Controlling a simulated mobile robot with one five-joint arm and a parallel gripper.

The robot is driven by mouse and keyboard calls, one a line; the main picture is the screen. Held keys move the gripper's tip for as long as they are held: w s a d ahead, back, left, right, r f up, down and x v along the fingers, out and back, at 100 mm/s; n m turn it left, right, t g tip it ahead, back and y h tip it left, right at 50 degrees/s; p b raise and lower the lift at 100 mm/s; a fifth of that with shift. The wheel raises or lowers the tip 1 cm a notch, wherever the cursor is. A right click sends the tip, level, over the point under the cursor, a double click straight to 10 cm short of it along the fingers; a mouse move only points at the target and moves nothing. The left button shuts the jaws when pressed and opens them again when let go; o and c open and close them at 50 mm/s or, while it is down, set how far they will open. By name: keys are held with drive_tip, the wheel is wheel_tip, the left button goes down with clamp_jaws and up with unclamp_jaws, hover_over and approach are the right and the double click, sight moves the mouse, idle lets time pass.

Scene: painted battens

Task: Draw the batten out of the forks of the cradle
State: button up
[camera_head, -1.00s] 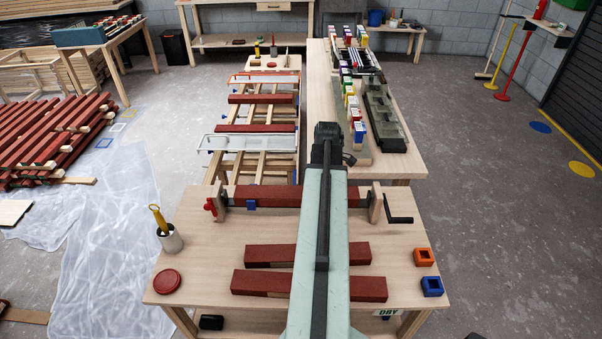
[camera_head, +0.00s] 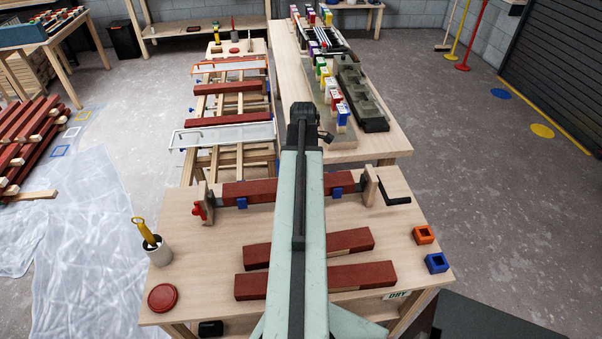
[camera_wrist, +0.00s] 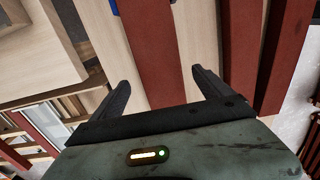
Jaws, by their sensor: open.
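The cradle stands across the back of the near bench, with a pale wooden post (camera_head: 371,185) at its right end and another at its left. A dark red batten (camera_head: 262,191) lies level between the posts, with a blue fork (camera_head: 241,203) showing left of my arm and another (camera_head: 337,191) right of it. My arm hides the batten's middle. In the wrist view my gripper (camera_wrist: 160,88) is open and empty. A red batten (camera_wrist: 160,45), with a blue piece beside it, shows between the fingers. The gap in height cannot be told.
Two red battens (camera_head: 318,282) lie on the near bench in front of the cradle. A cup with a yellow-handled tool (camera_head: 158,250) and a red lid (camera_head: 162,298) are left; orange (camera_head: 423,235) and blue (camera_head: 436,263) blocks are right. A black crank (camera_head: 394,192) juts from the right post.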

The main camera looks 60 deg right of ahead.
wheel_tip(320, 180, down, 6)
drive_tip(key=b, duration=0.4)
drive_tip(key=shift+r, duration=0.3)
clamp_jaws()
drive_tip(key=c, duration=0.9)
unclamp_jaws()
drive_tip(key=c, duration=0.6)
drive_tip(key=shift+o, duration=0.2)
drive_tip(key=shift+r+p, duration=3)
drive_tip(key=shift+r, duration=0.05)
